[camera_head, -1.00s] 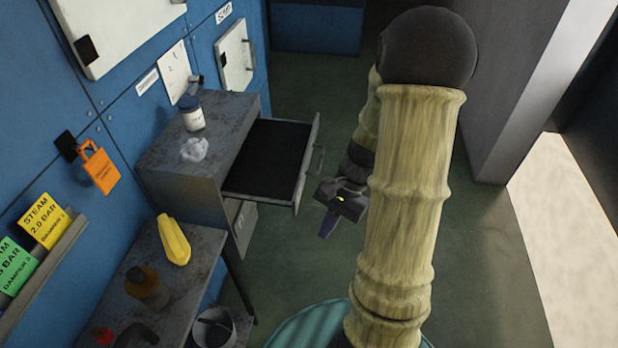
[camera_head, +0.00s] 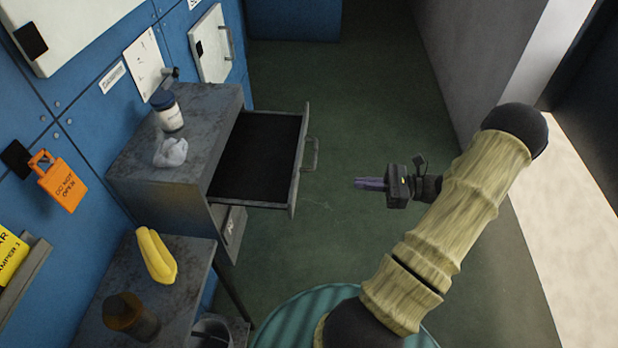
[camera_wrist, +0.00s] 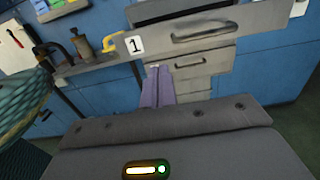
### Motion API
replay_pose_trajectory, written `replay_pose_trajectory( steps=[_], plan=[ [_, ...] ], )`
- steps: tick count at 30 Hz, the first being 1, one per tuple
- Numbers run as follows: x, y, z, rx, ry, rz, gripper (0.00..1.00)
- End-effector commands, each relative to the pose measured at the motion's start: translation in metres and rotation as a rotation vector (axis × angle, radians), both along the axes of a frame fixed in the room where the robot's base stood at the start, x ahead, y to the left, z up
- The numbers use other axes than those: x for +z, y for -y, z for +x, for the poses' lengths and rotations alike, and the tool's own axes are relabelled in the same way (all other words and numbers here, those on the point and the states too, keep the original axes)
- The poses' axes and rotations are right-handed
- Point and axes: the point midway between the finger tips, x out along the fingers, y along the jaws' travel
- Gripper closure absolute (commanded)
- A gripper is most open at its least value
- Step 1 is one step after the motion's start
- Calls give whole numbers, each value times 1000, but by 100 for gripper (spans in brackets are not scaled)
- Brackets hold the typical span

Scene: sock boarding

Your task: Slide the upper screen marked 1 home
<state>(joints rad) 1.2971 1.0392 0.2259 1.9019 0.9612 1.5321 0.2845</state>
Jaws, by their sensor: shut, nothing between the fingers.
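The upper screen (camera_head: 255,165) is a dark flat panel in a grey metal frame, drawn out of the grey cabinet (camera_head: 150,185) like an open drawer. Its front has a bar handle (camera_head: 311,153) on the right side. In the wrist view the grey front (camera_wrist: 225,22) shows ahead, with a white tag marked 1 (camera_wrist: 134,44) at its left. My gripper (camera_head: 358,183) is shut and empty, its purple fingers pointing left towards the front, with a gap between. The fingers also show in the wrist view (camera_wrist: 159,86), below the front's handle (camera_wrist: 205,31).
A lidded jar (camera_head: 167,111) and a crumpled white cloth (camera_head: 171,152) sit on the cabinet. A lower drawer (camera_head: 231,232) is below. A side table (camera_head: 190,252) holds a yellow object (camera_head: 157,256) and a brown bottle (camera_head: 130,317). Green floor is clear around my gripper.

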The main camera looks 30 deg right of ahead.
Motion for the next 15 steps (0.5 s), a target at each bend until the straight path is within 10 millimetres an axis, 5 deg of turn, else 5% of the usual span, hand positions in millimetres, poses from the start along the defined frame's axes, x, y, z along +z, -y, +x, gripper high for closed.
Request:
replay_pose_trajectory(
  steps=[8, 15],
  plan=[
    [1, -11, 7, 5, 0, -1, 100],
    [2, -43, 28, 7, -2, 0, 100]
  ],
)
